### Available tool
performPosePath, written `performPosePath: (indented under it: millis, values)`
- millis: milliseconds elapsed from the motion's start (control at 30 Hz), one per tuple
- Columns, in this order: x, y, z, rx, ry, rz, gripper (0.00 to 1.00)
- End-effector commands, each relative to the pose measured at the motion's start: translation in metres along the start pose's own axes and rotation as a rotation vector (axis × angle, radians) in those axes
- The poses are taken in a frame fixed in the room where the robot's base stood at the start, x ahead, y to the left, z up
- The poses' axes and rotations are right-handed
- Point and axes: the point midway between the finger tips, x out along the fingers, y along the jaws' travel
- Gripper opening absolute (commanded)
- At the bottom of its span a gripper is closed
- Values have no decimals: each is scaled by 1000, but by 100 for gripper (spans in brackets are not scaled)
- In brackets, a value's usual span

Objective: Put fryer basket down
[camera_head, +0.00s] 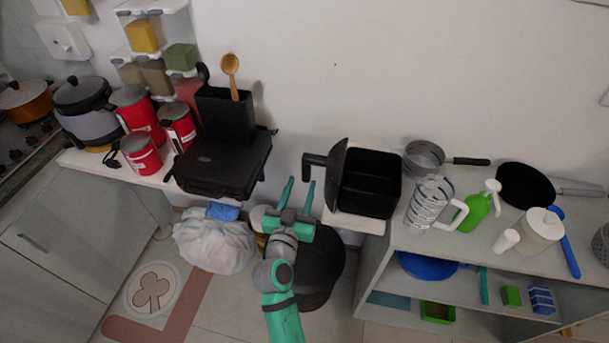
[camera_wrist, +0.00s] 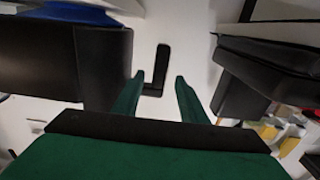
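The fryer basket (camera_head: 370,182) is a black, open-topped box with a handle (camera_head: 314,160) sticking out to the left. It stands upright on the left end of the white counter. My gripper (camera_head: 299,186) is open and empty, just in front of and below the handle, with its two green fingers pointing toward the wall. In the wrist view, a black L-shaped piece that looks like the handle (camera_wrist: 161,65) shows beyond and between the spread fingertips (camera_wrist: 158,82). A dark box wall, probably the basket (camera_wrist: 50,55), fills the left side there.
A measuring jug (camera_head: 428,200) and a saucepan (camera_head: 424,158) stand right of the basket. A white bag (camera_head: 213,245) and a dark bin (camera_head: 318,272) are below.

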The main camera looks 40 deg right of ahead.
Motion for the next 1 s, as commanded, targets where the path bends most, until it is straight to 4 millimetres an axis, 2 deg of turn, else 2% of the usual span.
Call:
performPosePath:
  millis: [100,233,567,700,767,867,1000]
  values:
    - [-22,0,1,-1,-1,-1,39]
    - [-38,0,0,-1,-1,-1,39]
    - [-48,0,0,1,-1,0,39]
    - [-59,-5,12,-16,-17,-36,39]
    - [-71,-10,24,-31,-35,-76,39]
    - [-103,-21,51,-65,-75,-171,39]
    - [-160,-34,86,-108,-124,-326,39]
